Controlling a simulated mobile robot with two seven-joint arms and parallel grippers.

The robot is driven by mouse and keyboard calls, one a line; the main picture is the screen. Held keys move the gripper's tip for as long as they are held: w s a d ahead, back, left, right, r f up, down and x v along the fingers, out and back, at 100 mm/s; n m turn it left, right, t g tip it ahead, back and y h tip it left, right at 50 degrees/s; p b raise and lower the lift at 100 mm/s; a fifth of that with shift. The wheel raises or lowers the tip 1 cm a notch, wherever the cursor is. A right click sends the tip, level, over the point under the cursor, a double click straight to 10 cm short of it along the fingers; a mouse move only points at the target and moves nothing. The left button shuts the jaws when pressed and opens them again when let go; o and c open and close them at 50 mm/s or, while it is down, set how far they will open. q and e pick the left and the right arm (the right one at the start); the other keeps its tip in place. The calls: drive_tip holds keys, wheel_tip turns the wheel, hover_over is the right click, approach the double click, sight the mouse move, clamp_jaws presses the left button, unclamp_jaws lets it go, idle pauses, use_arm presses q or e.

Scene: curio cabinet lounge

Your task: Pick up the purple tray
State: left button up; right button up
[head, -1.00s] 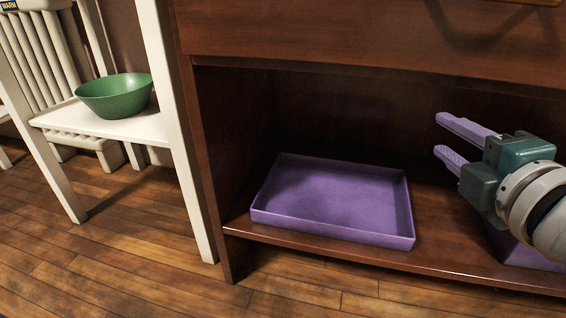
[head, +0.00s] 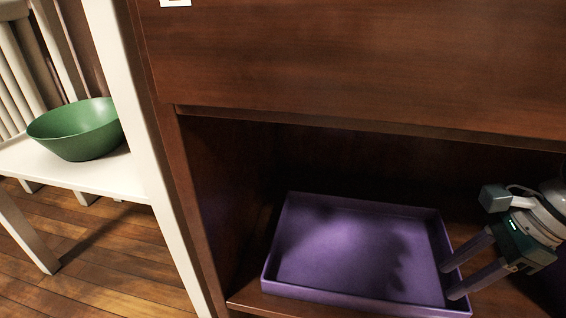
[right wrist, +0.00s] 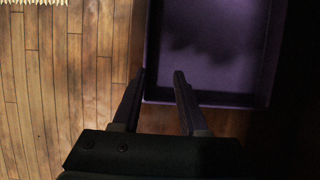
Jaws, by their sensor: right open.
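The purple tray (head: 345,255) is empty and lies flat on the low shelf of the dark wooden cabinet. My right gripper (head: 448,282) comes in from the right, open, with its two fingertips at the tray's right side near the front corner. In the right wrist view the fingers (right wrist: 160,72) reach past the tray's near wall (right wrist: 210,99). One fingertip is over the tray and the other is by its left edge in that view. I cannot tell whether they touch it. My left gripper is not in view.
The cabinet's side panel (head: 190,210) stands left of the tray, and a wide wooden front (head: 350,60) hangs above the opening.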

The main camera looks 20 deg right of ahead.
sight(365, 298)
drive_tip(key=a, duration=0.3)
drive_tip(key=a+f+b, duration=0.1)
drive_tip(key=a, duration=0.1)
drive_tip(key=shift+s, duration=0.35)
drive_tip(key=w+a, duration=0.2)
drive_tip(key=w+a+b, duration=0.1)
drive_tip(key=w+a, duration=0.1)
drive_tip(key=shift+a+r, duration=0.1)
drive_tip(key=shift+r, duration=0.15)
drive_tip(key=shift+a, duration=0.15)
drive_tip(key=b+x, duration=0.4)
drive_tip(key=x, duration=0.1)
drive_tip(key=shift+a, duration=0.35)
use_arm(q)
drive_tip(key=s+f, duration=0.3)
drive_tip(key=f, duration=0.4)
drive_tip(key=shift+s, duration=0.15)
use_arm(e)
drive_tip(key=shift+d, duration=0.1)
drive_tip(key=shift+c, duration=0.2)
clamp_jaws()
